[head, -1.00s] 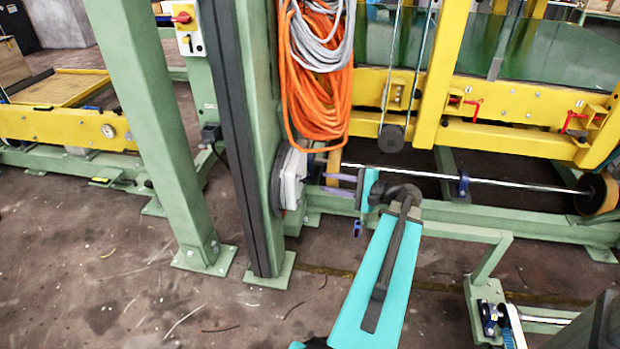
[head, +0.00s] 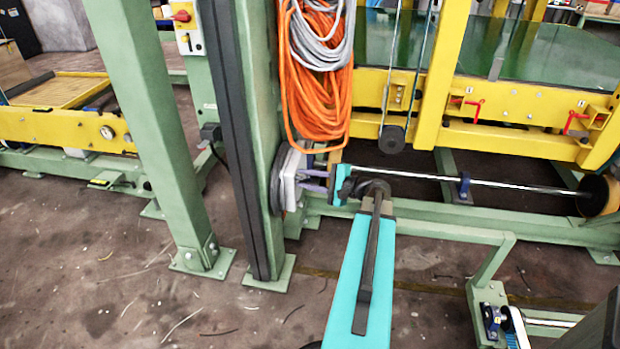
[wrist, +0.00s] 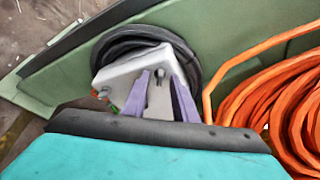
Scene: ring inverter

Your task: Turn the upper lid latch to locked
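A pale grey box (wrist: 125,72) is mounted on the green post, with a coil of black cable behind it. In the head view the box (head: 288,180) is seen edge-on. A small dark round knob (wrist: 160,73), which may be the upper lid latch, is on the box face. My gripper (wrist: 160,76) has two purple fingers spread apart, one on each side of this knob. I cannot tell whether they touch it. In the head view my gripper (head: 314,181) is at the right of the box. Another small dark fitting (wrist: 103,92) shows at the box's lower left.
Orange cable coils (head: 318,90) hang on the post just above and right of the box, close to my gripper in the wrist view. The green post (head: 262,120) stands left. A steel shaft (head: 430,175) and yellow frame (head: 500,138) are at right.

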